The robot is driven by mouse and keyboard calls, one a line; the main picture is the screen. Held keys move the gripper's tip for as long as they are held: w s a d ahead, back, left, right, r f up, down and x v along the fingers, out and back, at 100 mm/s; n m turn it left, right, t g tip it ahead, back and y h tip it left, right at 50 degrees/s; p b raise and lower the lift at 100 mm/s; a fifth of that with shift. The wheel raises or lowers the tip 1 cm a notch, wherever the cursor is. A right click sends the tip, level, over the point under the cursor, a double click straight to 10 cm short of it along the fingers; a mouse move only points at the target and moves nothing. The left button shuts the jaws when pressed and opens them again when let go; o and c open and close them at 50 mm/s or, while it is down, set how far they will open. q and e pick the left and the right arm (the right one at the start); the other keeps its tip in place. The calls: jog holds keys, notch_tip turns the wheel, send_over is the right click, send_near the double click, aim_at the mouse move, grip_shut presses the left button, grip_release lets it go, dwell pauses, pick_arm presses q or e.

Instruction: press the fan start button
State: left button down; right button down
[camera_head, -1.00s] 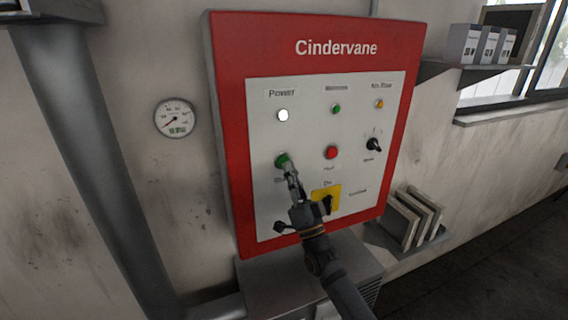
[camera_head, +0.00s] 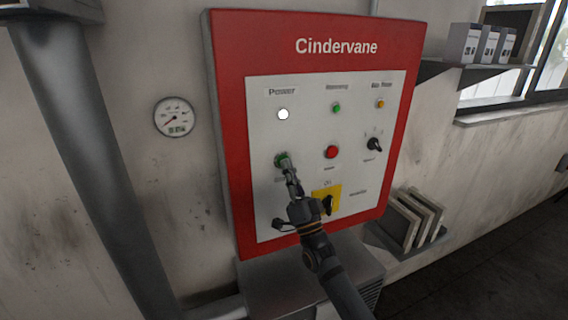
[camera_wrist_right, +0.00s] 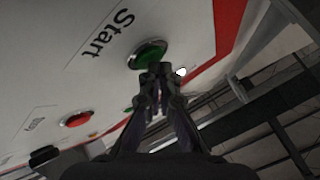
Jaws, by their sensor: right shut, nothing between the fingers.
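The red and white Cindervane panel (camera_head: 230,140) hangs on the wall. Its green start button (camera_head: 282,158) is at the left of the middle row, and its "Start" label shows in the right wrist view beside the green button (camera_wrist_right: 148,54). My right gripper (camera_head: 286,166) is shut and empty, with its fingertips at the button's lower edge in the head view. In the right wrist view my fingertips (camera_wrist_right: 160,70) overlap the button's near edge; I cannot tell whether they touch it. My left gripper is not in view.
A red button (camera_head: 331,152) is right of the green one, with a black selector knob (camera_head: 374,144) further right. A yellow plate with a black switch (camera_head: 326,200) sits close to my right gripper. A white power lamp (camera_head: 283,114) is above.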

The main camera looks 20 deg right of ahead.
jog(key=shift+w, duration=0.2)
jog(key=shift+s, duration=0.1)
dwell(0.4)
jog(key=shift+s+p, duration=0.35)
jog(key=shift+s, duration=0.4)
jog(key=s+p, duration=0.1)
jog(key=s, duration=0.1)
jog(key=s+p, duration=0.1)
jog(key=s, duration=0.2)
jog(key=shift+a+p, duration=0.2)
jog(key=shift+p, duration=0.2)
dwell(0.3)
